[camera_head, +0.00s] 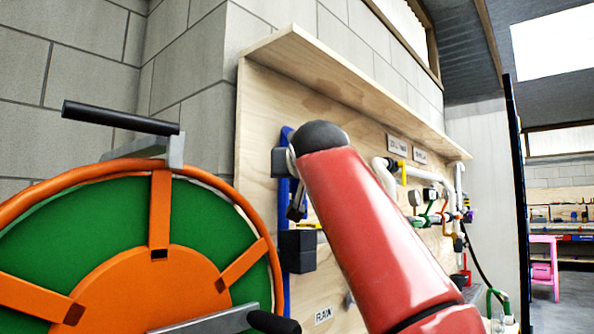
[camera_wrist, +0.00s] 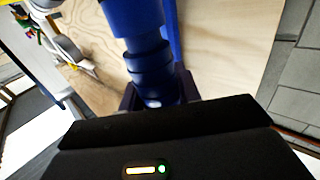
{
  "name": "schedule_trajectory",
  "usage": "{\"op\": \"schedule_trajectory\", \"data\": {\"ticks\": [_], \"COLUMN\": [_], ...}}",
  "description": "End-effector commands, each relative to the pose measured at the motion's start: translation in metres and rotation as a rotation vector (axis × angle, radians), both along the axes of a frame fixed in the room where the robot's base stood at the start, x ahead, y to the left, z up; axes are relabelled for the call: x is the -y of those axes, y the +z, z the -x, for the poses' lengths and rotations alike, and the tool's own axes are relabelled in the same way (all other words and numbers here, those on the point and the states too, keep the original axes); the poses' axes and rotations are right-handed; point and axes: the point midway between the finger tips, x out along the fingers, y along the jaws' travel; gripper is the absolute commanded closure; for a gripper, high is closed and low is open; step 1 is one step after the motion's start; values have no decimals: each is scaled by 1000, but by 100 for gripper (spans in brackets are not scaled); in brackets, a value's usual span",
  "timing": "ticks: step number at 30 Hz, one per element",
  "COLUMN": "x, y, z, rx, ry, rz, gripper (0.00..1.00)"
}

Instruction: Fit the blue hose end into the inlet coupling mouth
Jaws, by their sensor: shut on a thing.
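In the wrist view my gripper (camera_wrist: 157,97) is shut around the narrow lower part of a stepped blue hose end (camera_wrist: 147,62), with a dark finger on each side. The hose end widens in rings towards the top of the picture. A blue strip or pipe (camera_wrist: 170,22) runs close behind it; I cannot tell whether they touch. In the head view a blue upright pipe (camera_head: 287,296) shows at the left edge of the plywood board, partly behind dark parts. My red arm covers the middle of the board there. I cannot make out the inlet coupling mouth in either view.
The plywood board (camera_head: 262,105) has a shelf along its top. White pipes (camera_head: 384,172) and coloured valves (camera_head: 430,212) are at its right. A RAW label (camera_head: 323,315) is low down. A large green and orange reel (camera_head: 120,225) stands at the left, close to the arm.

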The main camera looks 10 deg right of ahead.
Motion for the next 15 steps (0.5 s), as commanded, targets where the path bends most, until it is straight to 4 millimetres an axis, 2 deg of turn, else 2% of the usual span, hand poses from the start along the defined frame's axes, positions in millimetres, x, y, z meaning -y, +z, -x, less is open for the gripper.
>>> {"op": "schedule_trajectory", "data": {"ticks": [15], "x": [0], "y": [-14], "z": [1], "rx": [2], "ry": [0], "rz": [1], "gripper": [93]}}
